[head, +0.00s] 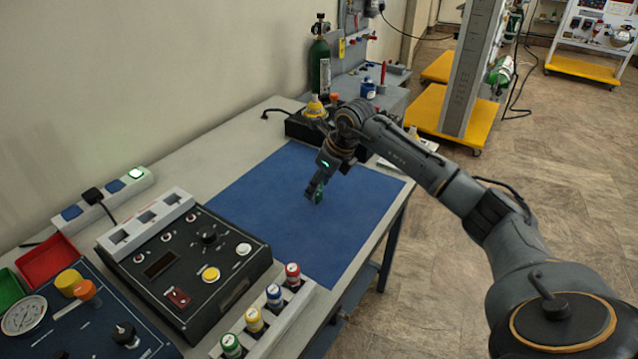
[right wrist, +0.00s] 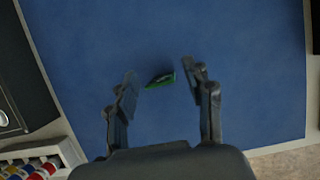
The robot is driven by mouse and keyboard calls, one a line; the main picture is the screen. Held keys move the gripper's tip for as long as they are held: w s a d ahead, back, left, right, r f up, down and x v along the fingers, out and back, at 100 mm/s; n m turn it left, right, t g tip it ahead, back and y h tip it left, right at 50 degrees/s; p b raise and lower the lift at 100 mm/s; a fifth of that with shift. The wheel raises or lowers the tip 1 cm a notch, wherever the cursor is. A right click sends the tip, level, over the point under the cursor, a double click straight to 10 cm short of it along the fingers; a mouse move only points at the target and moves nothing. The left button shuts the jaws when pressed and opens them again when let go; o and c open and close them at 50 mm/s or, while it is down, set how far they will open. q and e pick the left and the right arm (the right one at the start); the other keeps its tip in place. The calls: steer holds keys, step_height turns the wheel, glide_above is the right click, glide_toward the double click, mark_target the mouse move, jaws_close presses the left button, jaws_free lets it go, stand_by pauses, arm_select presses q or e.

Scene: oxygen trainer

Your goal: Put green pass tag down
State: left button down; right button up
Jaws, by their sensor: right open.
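The green pass tag (right wrist: 160,79) shows in the right wrist view as a small green and dark piece over the blue mat (right wrist: 220,40). It lies between and just beyond the fingertips of my right gripper (right wrist: 160,78), with clear gaps to both fingers. My right gripper is open. In the head view, my right gripper (head: 315,190) points down at the middle of the blue mat (head: 260,185), and a bit of green shows at its fingertips. I cannot tell the exact height of the fingers above the mat. My left gripper is not in view.
A control box (head: 185,265) stands left of the mat. A rack of coloured bottles (head: 265,325) is at the front. A dark tray (head: 300,127) with a yellow-topped item sits behind the mat. The mat around my right gripper is clear.

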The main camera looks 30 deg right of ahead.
steer(key=shift+r, duration=0.25)
steer(key=shift+s+d+r, duration=0.1)
steer(key=shift+r, duration=0.15)
steer(key=v, duration=1.1)
steer(key=shift+s+b, duration=0.2)
steer(key=shift+b, duration=0.25)
steer(key=shift+r, duration=0.1)
